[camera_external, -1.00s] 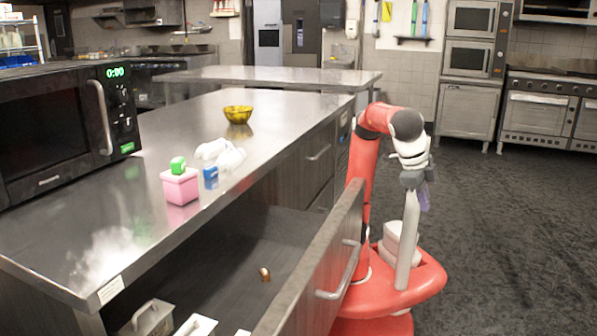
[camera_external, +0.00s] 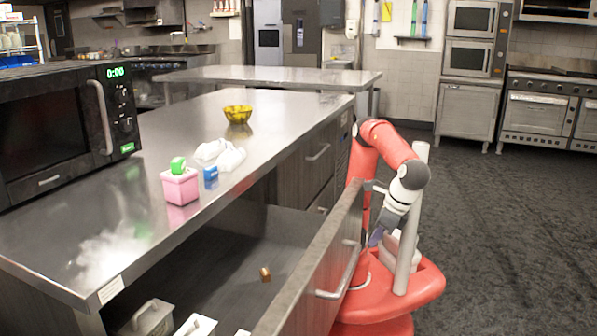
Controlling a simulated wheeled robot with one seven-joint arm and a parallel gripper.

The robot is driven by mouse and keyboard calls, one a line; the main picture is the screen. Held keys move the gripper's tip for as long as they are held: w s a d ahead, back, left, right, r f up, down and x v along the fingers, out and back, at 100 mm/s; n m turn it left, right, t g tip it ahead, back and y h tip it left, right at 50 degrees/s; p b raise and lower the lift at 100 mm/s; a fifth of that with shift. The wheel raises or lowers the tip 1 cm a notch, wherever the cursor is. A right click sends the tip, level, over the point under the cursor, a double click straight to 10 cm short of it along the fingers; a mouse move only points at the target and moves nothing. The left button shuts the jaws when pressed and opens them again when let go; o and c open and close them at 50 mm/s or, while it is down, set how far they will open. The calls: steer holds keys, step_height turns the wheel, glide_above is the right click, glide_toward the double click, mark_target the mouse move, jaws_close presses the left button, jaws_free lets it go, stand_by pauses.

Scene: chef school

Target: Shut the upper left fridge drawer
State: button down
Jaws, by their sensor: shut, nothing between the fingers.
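The drawer under the near end of the steel counter stands pulled well out. Its brown front panel (camera_external: 312,268) has a curved metal handle (camera_external: 346,278) on its outer face. Inside the drawer lie a small brown item (camera_external: 265,274) and several pale objects. My gripper (camera_external: 375,239) is shut and empty, pointing down on the outer side of the panel, close to the handle. I cannot tell whether it touches the panel.
Other closed drawers (camera_external: 310,165) lie farther along the counter. The dark floor (camera_external: 500,230) to the right is clear.

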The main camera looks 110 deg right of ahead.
mark_target(350, 252)
steer(key=shift+w+d+f, duration=0.3)
steer(key=shift+w+d, duration=0.5)
steer(key=shift+w+d+f, duration=0.3)
steer(key=shift+w+d, duration=0.5)
steer(key=w+d+p, duration=0.4)
steer(key=w+d, duration=1.1)
steer(key=shift+w+d, duration=0.25)
